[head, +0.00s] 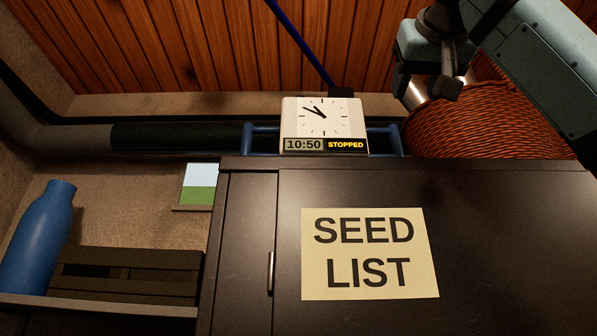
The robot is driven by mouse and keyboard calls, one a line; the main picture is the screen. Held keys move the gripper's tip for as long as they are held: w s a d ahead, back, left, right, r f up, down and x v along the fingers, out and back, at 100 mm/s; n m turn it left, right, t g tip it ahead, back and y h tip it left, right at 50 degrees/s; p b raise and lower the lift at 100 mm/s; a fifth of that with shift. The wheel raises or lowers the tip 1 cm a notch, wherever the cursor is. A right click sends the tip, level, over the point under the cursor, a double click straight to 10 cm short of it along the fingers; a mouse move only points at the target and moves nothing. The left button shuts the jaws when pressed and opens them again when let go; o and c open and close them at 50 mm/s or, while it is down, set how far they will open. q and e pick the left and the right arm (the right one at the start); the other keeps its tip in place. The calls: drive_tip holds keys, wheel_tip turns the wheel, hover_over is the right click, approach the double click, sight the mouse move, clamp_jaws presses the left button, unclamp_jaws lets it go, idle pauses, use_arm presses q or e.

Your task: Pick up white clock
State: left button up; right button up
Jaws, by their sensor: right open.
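The white clock (342,117) stands upright at the top edge of the dark cabinet, in the upper middle of the head view. It has a square face with black hands, and a strip below reads "10:50 STOPPED". Blue bars show on both sides of it; whether it rests on them I cannot tell. My right gripper (427,88) is open at the upper right, to the right of the clock and apart from it. It appears in front of an orange-brown coiled bundle. My left gripper is not in view.
The dark cabinet (500,230) carries a "SEED LIST" sign (370,288). The coiled bundle (480,125) is right of the clock. A blue rod (300,42) slants above it. A blue bottle (40,235) and a brown crate (125,275) stand on a shelf at lower left.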

drive_tip(key=p, duration=0.2)
approach(396, 133)
drive_tip(key=w, duration=0.4)
drive_tip(key=w+p, duration=0.1)
drive_tip(key=shift+w+d+r, duration=0.1)
drive_tip(key=shift+w+r, duration=0.15)
drive_tip(key=shift+w, duration=0.1)
drive_tip(key=shift+w+p, duration=0.45)
drive_tip(key=w, duration=0.1)
drive_tip(key=w+p, duration=0.1)
drive_tip(key=w, duration=0.1)
drive_tip(key=w+p, duration=0.1)
drive_tip(key=shift+w+a+f, duration=0.2)
drive_tip(key=shift+f, duration=0.1)
drive_tip(key=shift+w, duration=0.15)
drive_tip(key=shift+s, duration=0.2)
drive_tip(key=c, duration=0.4)
clamp_jaws()
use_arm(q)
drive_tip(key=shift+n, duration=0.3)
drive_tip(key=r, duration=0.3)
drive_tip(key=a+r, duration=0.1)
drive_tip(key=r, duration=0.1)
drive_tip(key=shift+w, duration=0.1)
